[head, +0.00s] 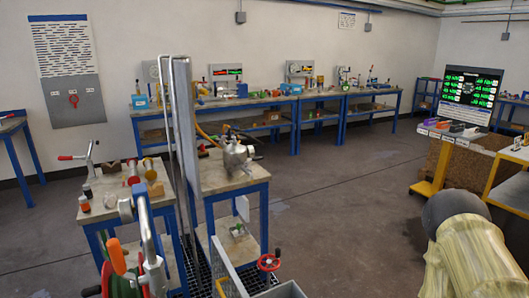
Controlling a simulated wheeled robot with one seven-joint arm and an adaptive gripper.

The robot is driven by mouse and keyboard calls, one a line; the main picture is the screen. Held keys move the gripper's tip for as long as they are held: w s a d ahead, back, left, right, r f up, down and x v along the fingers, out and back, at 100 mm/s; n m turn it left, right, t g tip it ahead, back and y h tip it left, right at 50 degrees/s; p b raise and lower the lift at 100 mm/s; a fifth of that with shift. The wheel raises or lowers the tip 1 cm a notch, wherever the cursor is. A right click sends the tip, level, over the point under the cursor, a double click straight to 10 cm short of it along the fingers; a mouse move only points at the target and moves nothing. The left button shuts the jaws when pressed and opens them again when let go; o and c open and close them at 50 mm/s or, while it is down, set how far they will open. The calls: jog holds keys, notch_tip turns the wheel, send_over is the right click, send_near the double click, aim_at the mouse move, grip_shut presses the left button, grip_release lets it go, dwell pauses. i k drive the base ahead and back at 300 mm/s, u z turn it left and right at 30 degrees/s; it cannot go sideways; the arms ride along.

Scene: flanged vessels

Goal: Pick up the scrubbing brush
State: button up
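I cannot pick out a scrubbing brush for certain in the head view; the things on the benches are small and far off. The nearer left bench (97,216) carries several small items, among them a red-ended cylinder (133,172) and an orange-topped bottle (84,203). A metal flanged vessel (235,158) stands on the bench to its right. My gripper is not in view, so its state does not show.
A tall metal post (184,120) rises between the two near benches. A red handwheel (269,262) stands low at the front. Blue-legged workbenches (290,103) line the back wall. A screen (468,95) stands at the right. Open floor (340,190) lies in the middle.

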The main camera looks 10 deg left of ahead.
aim_at(203, 153)
jog(key=z, duration=1.3)
jog(key=i, duration=4.4)
jog(key=u, duration=2.9)
jog(key=i, duration=2.65)
